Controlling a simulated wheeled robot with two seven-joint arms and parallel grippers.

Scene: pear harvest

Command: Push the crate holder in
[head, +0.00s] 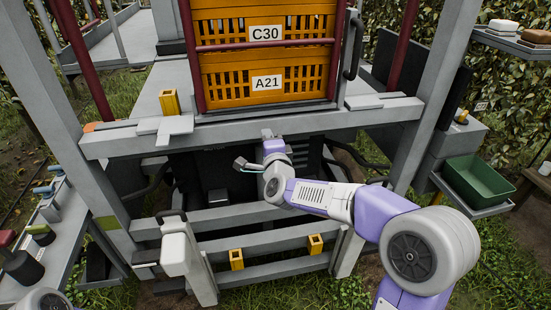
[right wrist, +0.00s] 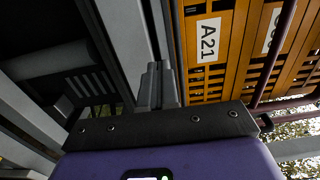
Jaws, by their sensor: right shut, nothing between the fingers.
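Two orange crates, labelled C30 (head: 265,33) and A21 (head: 267,82), stand stacked between dark red posts on a grey platform. A red bar (head: 262,45) crosses in front of them. A low grey frame with two yellow sockets (head: 316,244) juts out at the front below; I cannot tell which structure is the crate holder. My right gripper (head: 267,134) is at the platform's front beam, below the crates. In the right wrist view its fingers (right wrist: 157,85) are together and empty, beside crate A21 (right wrist: 208,42). Contact cannot be told. My left gripper is out of view.
A green bin (head: 477,182) sits on a side tray at the right. A shelf with small items (head: 45,205) is at the left. Slanted grey posts (head: 440,90) flank the platform, and a black handle (head: 353,48) stands right of the crates. Grass lies below.

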